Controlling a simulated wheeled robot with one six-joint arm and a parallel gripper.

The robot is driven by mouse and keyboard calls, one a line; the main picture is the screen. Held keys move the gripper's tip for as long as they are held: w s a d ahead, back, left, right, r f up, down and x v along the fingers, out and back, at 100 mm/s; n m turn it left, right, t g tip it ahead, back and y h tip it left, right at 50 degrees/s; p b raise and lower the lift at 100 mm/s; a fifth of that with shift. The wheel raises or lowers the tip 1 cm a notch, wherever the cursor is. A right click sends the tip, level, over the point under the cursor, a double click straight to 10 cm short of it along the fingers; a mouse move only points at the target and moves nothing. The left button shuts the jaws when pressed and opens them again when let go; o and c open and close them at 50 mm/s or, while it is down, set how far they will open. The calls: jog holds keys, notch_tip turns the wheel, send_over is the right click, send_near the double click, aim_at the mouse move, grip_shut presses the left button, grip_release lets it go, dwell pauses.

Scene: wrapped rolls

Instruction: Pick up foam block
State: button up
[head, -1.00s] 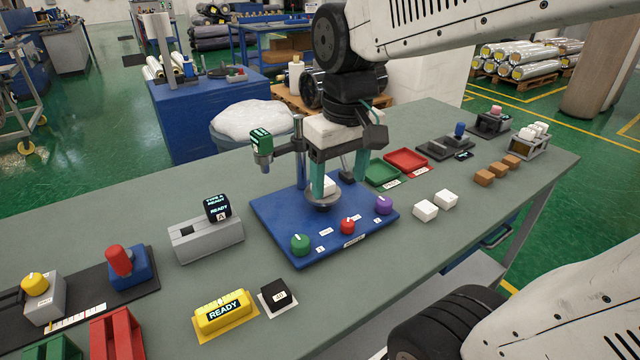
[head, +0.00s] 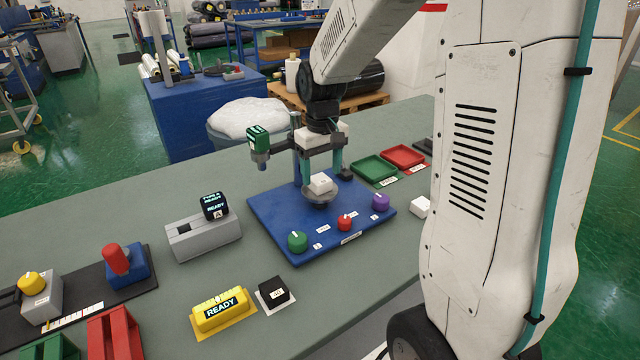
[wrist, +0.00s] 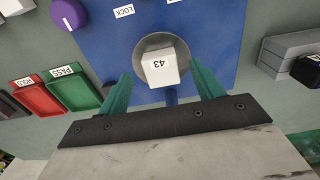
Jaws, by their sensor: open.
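A white foam block (head: 320,184) sits on a round grey dish (head: 321,201) on the blue base plate (head: 275,226). In the wrist view the block (wrist: 163,68) shows a label reading 43, and the dish (wrist: 147,43) shows around it. My gripper (head: 322,172) is open above and behind the block in the head view. In the wrist view its two teal fingers (wrist: 160,80) stand apart, one on each side of the block's near edge, with gaps showing. The block rests in the dish and is not gripped.
Green (head: 297,241), red (head: 345,222) and purple knobs (head: 380,202) stand along the plate's front. A post with a green-topped device (head: 259,144) stands left of my gripper. Green (head: 374,169) and red trays (head: 404,156) lie to the right. A white block (head: 420,206) is partly hidden by my arm.

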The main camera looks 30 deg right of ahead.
aim_at(321, 180)
jog(key=shift+f, duration=1.5)
jog(key=c, duration=1.1)
jog(key=shift+r, duration=0.1)
jog(key=shift+c, duration=0.2)
